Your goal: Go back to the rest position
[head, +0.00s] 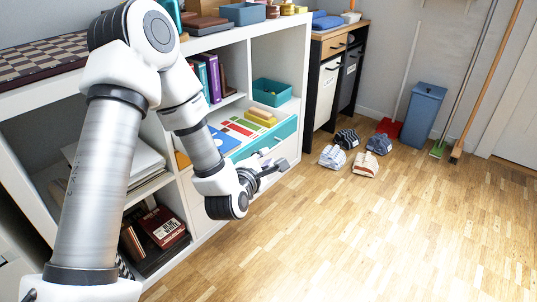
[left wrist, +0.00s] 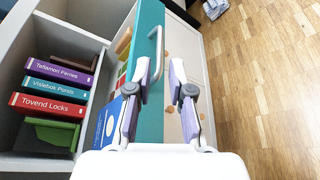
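My left gripper (head: 270,168) is in front of the teal-fronted drawer (head: 284,133) in the white shelf unit. In the left wrist view, its two fingers (left wrist: 167,82) are apart with a clear gap and nothing held between them. The drawer's pale handle (left wrist: 158,45) shows just beyond the fingertips; I cannot tell whether a finger touches it. The drawer stands open at the top, with a blue booklet (head: 219,141), coloured items and yellow blocks (head: 262,116) visible inside. My right gripper is not in view.
The white shelf (head: 262,50) holds books (head: 209,78), a teal bin (head: 272,92) and boxes on top. A blue bin (head: 423,112) and brooms stand by the wall. The floor at right is clear.

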